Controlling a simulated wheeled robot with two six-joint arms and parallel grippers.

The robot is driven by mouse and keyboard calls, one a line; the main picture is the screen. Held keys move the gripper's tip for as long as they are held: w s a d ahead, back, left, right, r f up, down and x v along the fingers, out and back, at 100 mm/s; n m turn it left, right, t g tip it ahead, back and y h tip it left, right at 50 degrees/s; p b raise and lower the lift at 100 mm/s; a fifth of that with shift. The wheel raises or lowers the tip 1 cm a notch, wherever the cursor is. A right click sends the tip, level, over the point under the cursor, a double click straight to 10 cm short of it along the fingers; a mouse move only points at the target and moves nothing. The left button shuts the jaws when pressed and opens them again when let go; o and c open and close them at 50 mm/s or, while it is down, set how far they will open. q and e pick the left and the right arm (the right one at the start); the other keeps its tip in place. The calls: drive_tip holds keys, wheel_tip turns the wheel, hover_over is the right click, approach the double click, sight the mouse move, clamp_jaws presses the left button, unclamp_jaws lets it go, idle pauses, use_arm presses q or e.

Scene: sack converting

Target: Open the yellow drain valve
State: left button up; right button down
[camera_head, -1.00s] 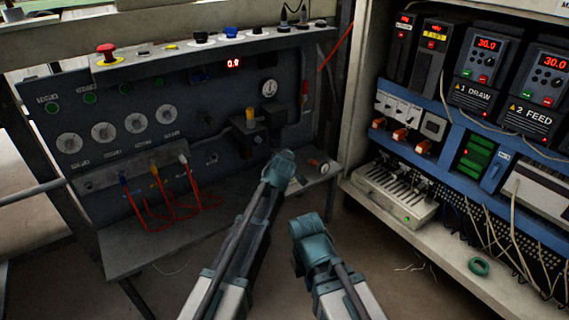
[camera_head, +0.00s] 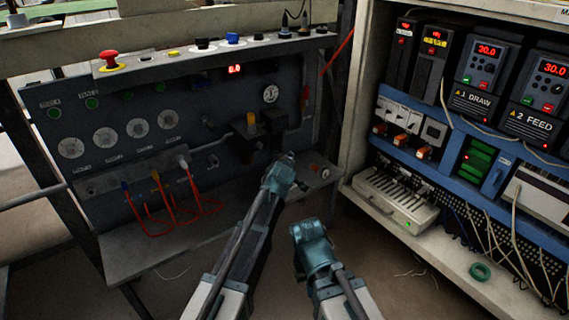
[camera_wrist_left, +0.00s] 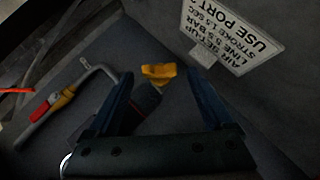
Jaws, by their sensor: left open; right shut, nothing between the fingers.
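The yellow wing-shaped valve handle (camera_wrist_left: 158,74) shows in the left wrist view, on top of a short dark body. My left gripper (camera_wrist_left: 158,84) is open, and the handle lies in the gap between its two blue fingers; I cannot tell whether either finger touches it. In the head view, my left gripper (camera_head: 288,168) is in front of the lower right of the dark panel, and its fingers are hard to make out. My right gripper (camera_head: 312,234) is shut and empty, low in the middle, apart from the panel. I cannot pick out the valve handle surely in the head view.
The dark panel (camera_head: 118,185) carries gauges, red hoses (camera_head: 165,222) and a red button (camera_head: 110,60). An open electrical cabinet (camera_head: 440,235) stands at right. In the left wrist view, a grey bent pipe (camera_wrist_left: 85,70) with red and yellow parts and a white sign (camera_wrist_left: 232,38) flank the handle.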

use_arm(q)
drive_tip(key=p+v, duration=0.5)
drive_tip(key=v, duration=0.8)
drive_tip(key=shift+p, duration=0.35)
drive_tip(key=shift+a+r, duration=0.15)
drive_tip(key=shift+a, duration=0.2)
drive_tip(key=shift+c, duration=1.1)
drive_tip(key=a+p, duration=0.1)
drive_tip(key=a+r, duration=0.1)
drive_tip(key=a, duration=0.1)
drive_tip(key=shift+s+p, duration=0.1)
drive_tip(key=shift+p, duration=0.25)
drive_tip(key=c, duration=0.5)
drive_tip(key=shift+f, duration=0.15)
clamp_jaws()
drive_tip(key=b+x, duration=0.2)
drive_tip(key=x, duration=0.2)
drive_tip(key=d+b+x, duration=0.1)
drive_tip(key=b+x, duration=0.2)
drive_tip(key=x, duration=0.1)
drive_tip(key=f+b+x, duration=0.1)
drive_tip(key=b+x, duration=0.1)
drive_tip(key=x, duration=0.2)
drive_tip(key=shift+s+d+f, duration=0.15)
drive_tip(key=shift+d+f, duration=0.05)
drive_tip(key=shift+d, duration=0.05)
drive_tip(key=shift+d+f+b, duration=0.15)
drive_tip(key=shift+d+b, duration=0.15)
drive_tip(key=shift+b, duration=0.05)
